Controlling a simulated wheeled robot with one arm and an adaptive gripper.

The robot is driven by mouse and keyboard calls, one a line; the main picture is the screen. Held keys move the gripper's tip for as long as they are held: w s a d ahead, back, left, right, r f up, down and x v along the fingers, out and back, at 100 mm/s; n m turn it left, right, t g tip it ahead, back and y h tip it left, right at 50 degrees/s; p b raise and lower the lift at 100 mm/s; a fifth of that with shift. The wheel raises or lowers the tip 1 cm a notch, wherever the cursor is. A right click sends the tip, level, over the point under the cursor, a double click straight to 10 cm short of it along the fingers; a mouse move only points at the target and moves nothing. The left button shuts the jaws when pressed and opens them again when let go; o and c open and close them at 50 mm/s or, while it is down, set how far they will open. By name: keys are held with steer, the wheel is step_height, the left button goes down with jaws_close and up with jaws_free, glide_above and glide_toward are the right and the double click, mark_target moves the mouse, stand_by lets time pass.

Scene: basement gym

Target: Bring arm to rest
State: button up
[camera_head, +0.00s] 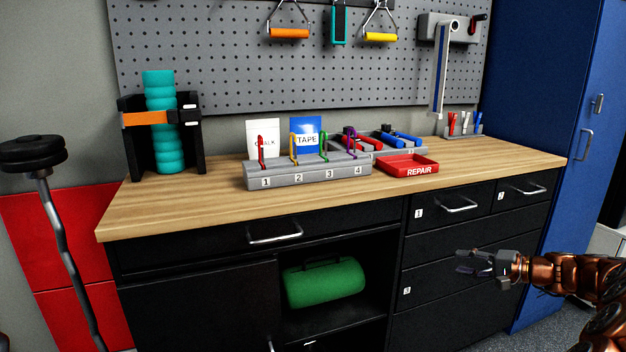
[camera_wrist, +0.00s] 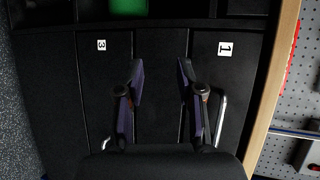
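My gripper (camera_head: 474,262) is at the lower right of the head view, in front of the black drawers. My copper-coloured arm reaches in from the right edge. In the wrist view my gripper (camera_wrist: 160,85) has its two fingers apart with nothing between them. Behind the fingers are the drawer fronts, with the label 3 (camera_wrist: 101,45) on the left and the label 1 (camera_wrist: 225,48) on the right. The handle of drawer 1 (camera_wrist: 221,118) is beside the right finger; whether they touch is hard to tell.
The wooden workbench top (camera_head: 220,205) carries a numbered grey rack (camera_head: 310,175), a red REPAIR tray (camera_head: 408,166) and a teal roller (camera_head: 160,120) in a black stand. A green roll (camera_head: 325,282) lies in the open shelf. A blue cabinet (camera_head: 540,130) stands at right.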

steer(key=s+a+r+n+g+y+p, duration=0.1)
steer(key=s+a+r+n+g+p, duration=0.15)
steer(key=a+r, duration=0.4)
steer(key=s+a+r+n+g+p, duration=0.1)
steer(key=s+a+r+g+p, duration=0.2)
steer(key=a, duration=0.7)
steer(key=s+a+r+n+g+h+p, duration=0.2)
steer(key=s+a+r+n+g+p, duration=0.15)
steer(key=s+a+r+p, duration=0.6)
steer(key=s+a+r+n+g+h+p, duration=0.1)
steer(key=s+a+r+h+p, duration=0.15)
steer(key=s, duration=0.65)
steer(key=s+a+r+n+g+h+p, duration=0.1)
steer(key=s+a+g+h+p, duration=0.15)
steer(key=s, duration=0.65)
steer(key=s+d+r+h+p, duration=0.2)
steer(key=s+d+p, duration=0.1)
steer(key=s, duration=0.4)
steer(key=s+d+r+h+p, duration=0.2)
steer(key=s+d+p, duration=0.1)
steer(key=s+p, duration=0.2)
steer(key=shift+s+r+n, duration=0.25)
steer(key=shift+s+n, duration=0.15)
steer(key=shift+s, duration=0.55)
